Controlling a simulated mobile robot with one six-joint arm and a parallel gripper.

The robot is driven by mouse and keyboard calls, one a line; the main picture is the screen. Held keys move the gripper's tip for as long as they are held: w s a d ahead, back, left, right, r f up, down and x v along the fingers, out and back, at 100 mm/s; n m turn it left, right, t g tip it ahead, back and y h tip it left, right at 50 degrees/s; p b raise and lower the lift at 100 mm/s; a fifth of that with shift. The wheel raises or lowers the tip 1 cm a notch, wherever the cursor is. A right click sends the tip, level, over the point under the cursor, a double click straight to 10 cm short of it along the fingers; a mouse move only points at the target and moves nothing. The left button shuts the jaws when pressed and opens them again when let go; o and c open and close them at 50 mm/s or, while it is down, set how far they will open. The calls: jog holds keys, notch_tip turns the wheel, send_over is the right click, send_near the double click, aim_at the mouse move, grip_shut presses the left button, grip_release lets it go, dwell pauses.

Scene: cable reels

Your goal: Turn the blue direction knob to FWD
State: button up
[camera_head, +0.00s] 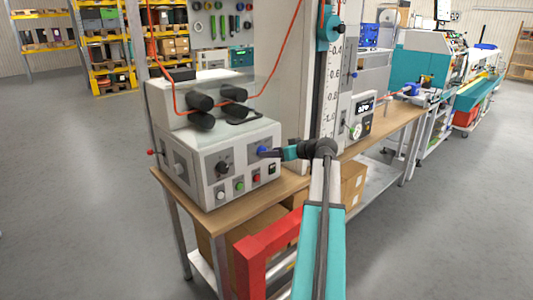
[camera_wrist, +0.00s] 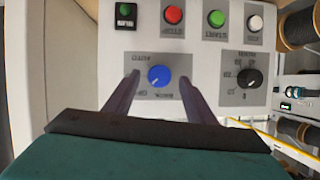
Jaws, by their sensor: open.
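The blue direction knob (camera_head: 262,151) is on the front panel of the white control box (camera_head: 205,150). In the wrist view the knob (camera_wrist: 158,76) sits on a grey label plate whose printing is inverted and too small to read surely. A small pale mark shows on the knob; I cannot tell which label it points at. My gripper (camera_wrist: 160,70) is open, with one finger on each side of the knob and a visible gap on both sides. In the head view my gripper (camera_head: 272,153) reaches the panel from the right and partly covers the knob's surroundings.
A black selector knob (camera_wrist: 249,78) is beside the blue knob. Red (camera_wrist: 173,15), green (camera_wrist: 216,18) and white (camera_wrist: 255,22) buttons and a green-lit switch (camera_wrist: 125,14) line the panel. Black rollers (camera_head: 205,110) and orange cable are on top. The box stands on a wooden bench (camera_head: 185,195).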

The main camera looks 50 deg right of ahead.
jog(key=shift+x, duration=1.55)
jog(key=c, duration=1)
jog(key=shift+c, duration=0.2)
